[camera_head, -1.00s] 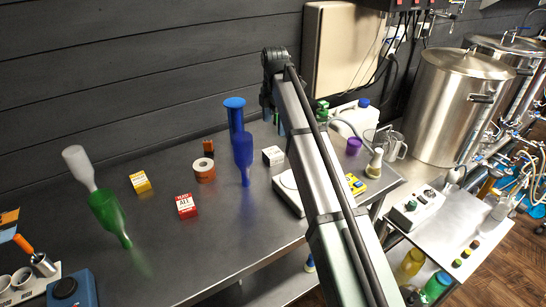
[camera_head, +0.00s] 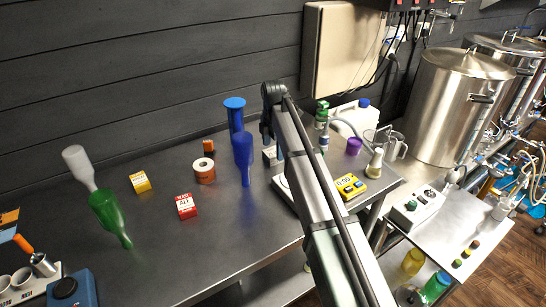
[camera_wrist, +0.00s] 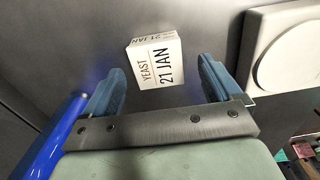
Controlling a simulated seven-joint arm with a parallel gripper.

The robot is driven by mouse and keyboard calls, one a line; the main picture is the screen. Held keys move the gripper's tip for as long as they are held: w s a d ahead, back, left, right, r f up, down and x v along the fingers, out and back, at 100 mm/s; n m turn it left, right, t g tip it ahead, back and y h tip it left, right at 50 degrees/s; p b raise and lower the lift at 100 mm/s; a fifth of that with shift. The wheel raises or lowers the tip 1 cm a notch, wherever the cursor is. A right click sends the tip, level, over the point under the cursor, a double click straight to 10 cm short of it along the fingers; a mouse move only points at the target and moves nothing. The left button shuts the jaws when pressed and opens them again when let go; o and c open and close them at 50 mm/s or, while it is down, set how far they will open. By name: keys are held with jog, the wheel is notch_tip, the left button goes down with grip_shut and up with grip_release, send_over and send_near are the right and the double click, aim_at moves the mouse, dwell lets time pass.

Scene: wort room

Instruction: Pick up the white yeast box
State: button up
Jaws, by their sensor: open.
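The white yeast box (camera_wrist: 155,65), printed "YEAST 21 JAN", stands on the dark metal table. In the wrist view it is ahead of my gripper (camera_wrist: 161,72), between the lines of the two blue fingers. The fingers are spread wide and nothing is held. I cannot tell whether the fingertips reach down beside the box. In the head view the box (camera_head: 269,158) is mostly hidden behind the end of my arm, with only its left part showing.
A white scale (camera_wrist: 290,48) lies close right.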

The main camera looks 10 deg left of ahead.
aim_at(273, 152)
notch_tip(273, 152, down, 4)
jog(key=shift+w+a+r, duration=0.1)
jog(key=shift+r, duration=0.15)
jog(key=c, duration=1.1)
